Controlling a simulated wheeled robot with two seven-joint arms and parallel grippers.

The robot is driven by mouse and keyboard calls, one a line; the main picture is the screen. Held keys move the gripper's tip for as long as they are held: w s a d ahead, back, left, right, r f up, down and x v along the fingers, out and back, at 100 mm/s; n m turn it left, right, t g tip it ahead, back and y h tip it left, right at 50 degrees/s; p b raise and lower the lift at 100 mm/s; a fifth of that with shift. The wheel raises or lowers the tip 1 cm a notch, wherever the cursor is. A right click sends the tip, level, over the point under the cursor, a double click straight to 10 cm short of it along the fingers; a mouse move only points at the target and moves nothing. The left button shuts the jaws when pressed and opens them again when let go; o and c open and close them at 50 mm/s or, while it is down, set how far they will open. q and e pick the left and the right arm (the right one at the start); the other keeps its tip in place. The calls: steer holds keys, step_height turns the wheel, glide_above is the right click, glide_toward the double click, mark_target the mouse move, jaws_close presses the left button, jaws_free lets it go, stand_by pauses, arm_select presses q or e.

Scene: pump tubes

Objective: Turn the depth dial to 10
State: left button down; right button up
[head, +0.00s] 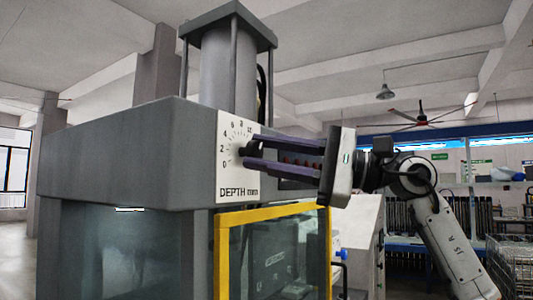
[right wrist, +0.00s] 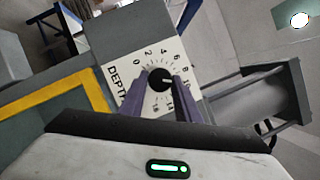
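The depth dial (right wrist: 159,81) is a round black knob on a white panel (head: 228,180) marked "DEPTH mm". In the right wrist view its white pointer line points right, roughly between 8 and 10; the exact reading is hard to tell. My right gripper (head: 251,150) reaches in from the right in the head view. Its two purple fingers lie on either side of the knob and appear to be shut on it, also in the right wrist view (right wrist: 160,78). The fingers hide part of the panel's scale. My left gripper is not in view.
The panel sits on a grey machine (head: 120,150) with a cylinder (head: 228,70) on top. A yellow-framed clear door (head: 222,255) is just below the panel. Shelves and a wire basket (head: 512,262) stand at the far right.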

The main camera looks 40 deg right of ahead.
steer(key=o, duration=0.4)
steer(key=shift+c, duration=0.2)
steer(key=shift+d, duration=0.1)
steer(key=shift+s+d+f+b, duration=0.2)
steer(key=shift+s+d+b, duration=0.05)
steer(key=shift+s+b, duration=0.05)
steer(key=b+v, duration=0.3)
steer(key=v, duration=0.6)
steer(key=shift+s, duration=0.2)
steer(key=shift+d+r, duration=0.1)
